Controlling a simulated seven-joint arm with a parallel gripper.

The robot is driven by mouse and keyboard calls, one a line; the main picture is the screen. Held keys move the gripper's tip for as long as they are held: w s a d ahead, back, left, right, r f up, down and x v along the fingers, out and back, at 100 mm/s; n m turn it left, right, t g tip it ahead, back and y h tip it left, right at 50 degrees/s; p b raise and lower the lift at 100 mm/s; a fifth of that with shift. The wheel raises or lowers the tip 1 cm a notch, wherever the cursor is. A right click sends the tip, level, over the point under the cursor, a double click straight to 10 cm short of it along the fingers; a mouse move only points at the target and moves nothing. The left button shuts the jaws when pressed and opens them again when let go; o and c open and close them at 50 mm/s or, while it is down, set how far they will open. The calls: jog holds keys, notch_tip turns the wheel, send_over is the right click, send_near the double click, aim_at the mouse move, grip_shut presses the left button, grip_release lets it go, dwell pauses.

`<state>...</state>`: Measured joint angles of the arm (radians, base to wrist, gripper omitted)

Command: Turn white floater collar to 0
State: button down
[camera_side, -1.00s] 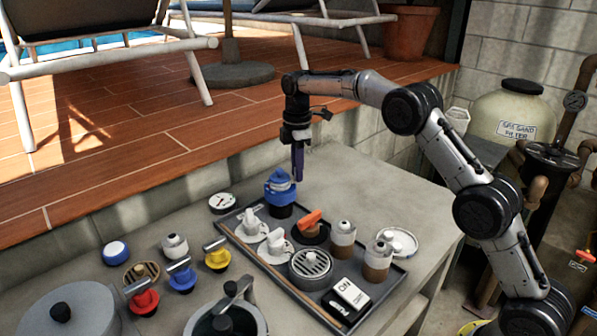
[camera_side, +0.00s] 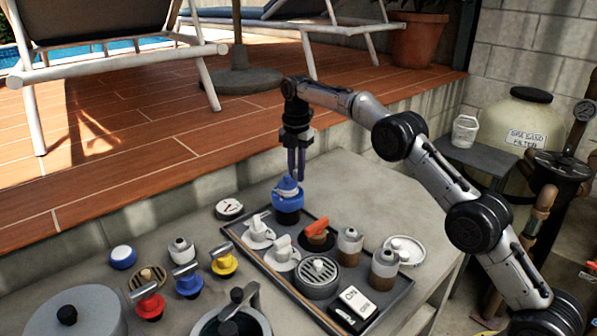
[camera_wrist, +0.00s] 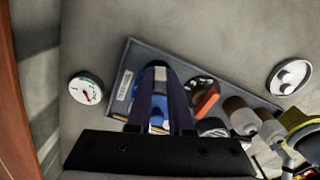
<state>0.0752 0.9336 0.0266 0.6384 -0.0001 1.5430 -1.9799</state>
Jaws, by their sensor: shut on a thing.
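A blue floater (camera_side: 288,202) with a pale upper part stands upright by the tray's far left corner. In the wrist view its blue body (camera_wrist: 157,112) shows between my fingers. My gripper (camera_side: 291,177) points down over it, with both dark blue fingers close around its top; in the wrist view the gripper (camera_wrist: 160,90) hides much of it. A whitish piece shows between the fingertips. I cannot read any mark or number on the collar.
The dark tray (camera_side: 388,300) holds white handled pieces, an orange-handled valve (camera_side: 317,228), white-and-brown bottles (camera_side: 350,246), a round grate (camera_side: 317,278) and a box (camera_side: 353,303). A round gauge (camera_side: 229,208) lies left. Bare concrete (camera_side: 350,190) is free behind.

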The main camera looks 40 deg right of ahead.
dwell(0.3)
jog(key=c, duration=0.8)
grip_release()
jog(key=shift+r, duration=0.1)
notch_tip(320, 180, up, 2)
jog(key=shift+w+r, duration=0.1)
jog(key=shift+r, duration=0.05)
jog(key=s+a+r, duration=0.1)
jog(key=s+r, duration=0.9)
jog(key=s, duration=0.4)
jog(key=shift+r, duration=0.3)
jog(key=shift+a, duration=0.1)
